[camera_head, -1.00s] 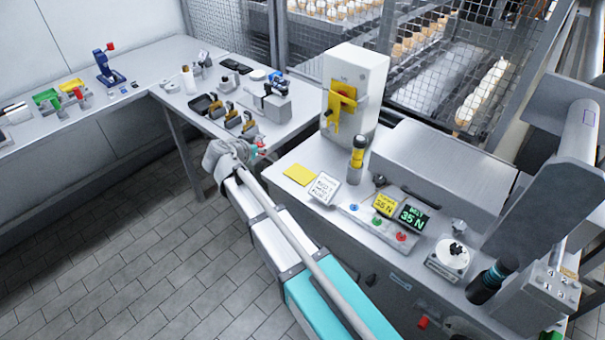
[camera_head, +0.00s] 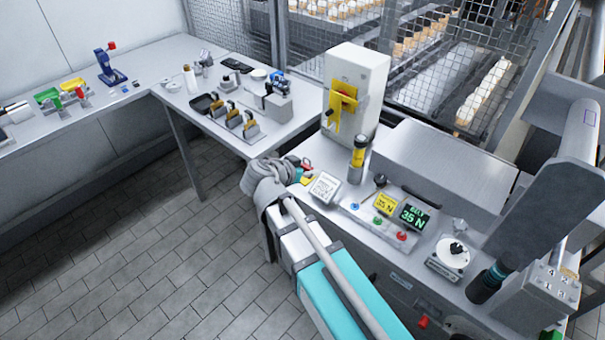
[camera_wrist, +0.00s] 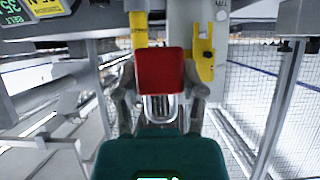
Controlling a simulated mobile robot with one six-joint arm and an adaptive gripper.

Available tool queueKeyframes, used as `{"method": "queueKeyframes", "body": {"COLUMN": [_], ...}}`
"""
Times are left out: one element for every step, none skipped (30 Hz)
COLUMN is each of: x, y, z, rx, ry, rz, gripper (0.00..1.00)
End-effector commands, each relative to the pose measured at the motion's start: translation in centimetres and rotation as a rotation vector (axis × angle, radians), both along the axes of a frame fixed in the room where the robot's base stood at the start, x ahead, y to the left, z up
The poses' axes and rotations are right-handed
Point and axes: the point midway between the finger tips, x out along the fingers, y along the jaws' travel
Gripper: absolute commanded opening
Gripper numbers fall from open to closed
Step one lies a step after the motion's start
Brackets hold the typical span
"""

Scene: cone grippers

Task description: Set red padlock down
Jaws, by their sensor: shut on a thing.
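The red padlock (camera_wrist: 160,72) is held upright between the fingers of my gripper (camera_wrist: 160,105) in the wrist view, with its silver shackle toward the gripper. In the head view a small red part of the padlock (camera_head: 307,166) shows at the tip of my gripper (camera_head: 301,172). The gripper is shut on it at the left end of the right-hand bench, by the yellow pad (camera_head: 306,181). The gripper hides most of the pad. I cannot tell how high the padlock is above the bench.
Several brown-and-grey holders (camera_head: 234,117) sit on the back bench.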

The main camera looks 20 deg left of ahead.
Motion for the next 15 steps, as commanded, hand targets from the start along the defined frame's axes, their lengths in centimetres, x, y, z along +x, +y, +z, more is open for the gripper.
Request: {"method": "queueKeyframes", "body": {"x": [0.0,0.0,0.1,0.1,0.2,0.3,0.5,0.7,1.0,1.3,1.7,2.2,2.6,3.0,3.6], "y": [0.0,0.0,0.0,0.0,0.1,0.2,0.3,0.4,0.5,0.7,0.9,1.1,1.3,1.5,1.8], "z": [0.0,0.0,0.0,0.0,-0.1,-0.2,-0.3,-0.4,-0.6,-0.8,-0.9,-1.2,-1.4,-1.7,-2.0], "rx": [0.000,0.000,0.000,0.000,0.000,0.000,0.000,0.000,0.000,0.000,0.000,0.000,0.000,0.000,0.000], "ry": [0.000,0.000,0.000,0.000,0.000,0.000,0.000,0.000,0.000,0.000,0.000,0.000,0.000,0.000,0.000], "rz": [0.000,0.000,0.000,0.000,0.000,0.000,0.000,0.000,0.000,0.000,0.000,0.000,-0.001,-0.001,-0.001], "gripper": [0.03,0.03,0.03,0.03,0.03,0.03,0.03,0.03,0.03,0.03,0.03,0.03,0.03,0.03,0.03]}}
